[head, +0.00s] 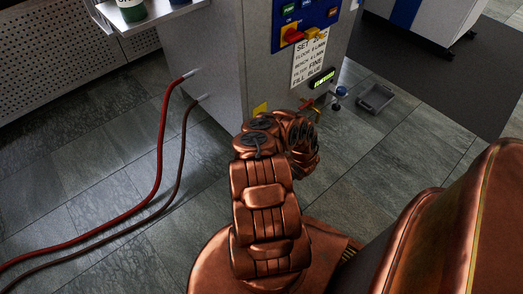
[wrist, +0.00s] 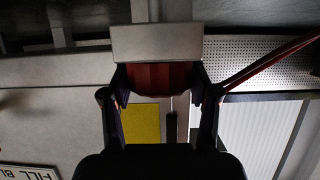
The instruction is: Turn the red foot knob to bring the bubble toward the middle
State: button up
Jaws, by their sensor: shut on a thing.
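In the wrist view the red ribbed foot knob (wrist: 160,76) sits between the two dark fingers of my gripper (wrist: 161,92). The fingers are closed on its left and right sides. A grey block (wrist: 157,43) lies directly above the knob in the picture. In the head view my gripper and the knob are hidden behind my copper arm, low by the grey machine (head: 200,85). A small green strip in a black housing (head: 322,78) is on the machine's face. It is too small to tell a bubble in it.
Red hoses (head: 160,165) run from the machine's side across the floor at left. A small grey tray (head: 375,98) lies on the floor at right. A yellow label (wrist: 140,122) shows below the knob in the wrist view. A text sign (head: 309,57) is on the machine.

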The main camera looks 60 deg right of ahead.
jog(key=shift+d+n+y+b, duration=0.15)
jog(key=shift+n+y+b, duration=0.15)
jog(key=shift+n+y, duration=0.45)
jog(key=shift+t+y, duration=0.25)
jog(key=shift+t, duration=0.05)
jog(key=o, duration=1.2)
jog(key=shift+c, duration=0.2)
jog(key=v, duration=1.2)
